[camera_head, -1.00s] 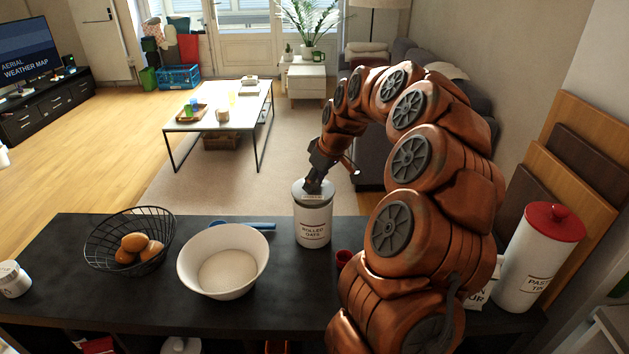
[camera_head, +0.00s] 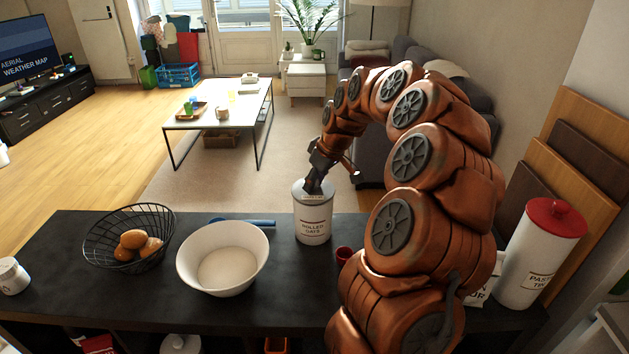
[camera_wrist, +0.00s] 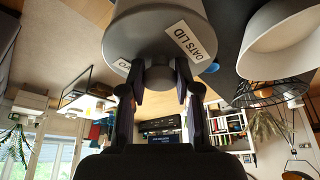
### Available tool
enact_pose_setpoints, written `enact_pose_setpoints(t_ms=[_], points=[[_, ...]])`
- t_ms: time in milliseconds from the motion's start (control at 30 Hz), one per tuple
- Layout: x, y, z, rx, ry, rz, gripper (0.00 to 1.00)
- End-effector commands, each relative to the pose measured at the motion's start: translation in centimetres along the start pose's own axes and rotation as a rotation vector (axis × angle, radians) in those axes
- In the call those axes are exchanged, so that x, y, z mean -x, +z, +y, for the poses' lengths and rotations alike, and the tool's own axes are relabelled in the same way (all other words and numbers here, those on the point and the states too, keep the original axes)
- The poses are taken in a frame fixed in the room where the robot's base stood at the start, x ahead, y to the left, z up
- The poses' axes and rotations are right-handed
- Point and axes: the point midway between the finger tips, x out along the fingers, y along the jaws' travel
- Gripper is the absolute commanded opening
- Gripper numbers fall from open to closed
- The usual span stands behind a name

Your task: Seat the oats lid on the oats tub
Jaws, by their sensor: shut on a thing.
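The oats tub (camera_head: 312,226) is a white cylinder labelled "Rolled Oats" and stands upright on the dark counter. The grey oats lid (camera_head: 300,190) is at the top of the tub, level with its mouth. In the wrist view the lid (camera_wrist: 150,38) fills the upper middle, with an "Oats Lid" label on it. My gripper (camera_wrist: 160,78) is shut on the lid's knob, and in the head view my gripper (camera_head: 313,187) points down onto the lid. I cannot tell whether the lid is fully down on the rim.
A white bowl (camera_head: 250,278) and a wire basket (camera_head: 97,255) with brown eggs or rolls stand left of the tub. A blue utensil (camera_head: 258,223) lies behind the bowl. A small red cup (camera_head: 344,255) is close at the tub's right. A red-lidded pasta canister (camera_head: 535,262) stands far right.

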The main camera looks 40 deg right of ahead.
Motion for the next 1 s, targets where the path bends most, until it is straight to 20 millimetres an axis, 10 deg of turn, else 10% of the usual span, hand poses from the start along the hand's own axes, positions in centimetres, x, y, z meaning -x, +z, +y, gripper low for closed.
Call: enact_pose_setpoints(t_ms=[633,667,700,1000], points=[[-0.75,0.32,0.01,0.000,0.000,0.000,0.00],[-0.72,0.31,0.00,0.000,0.000,0.000,0.34],[-0.70,0.30,0.01,0.000,0.000,0.000,0.38],[-0.70,0.30,0.00,0.000,0.000,0.000,0.40]])
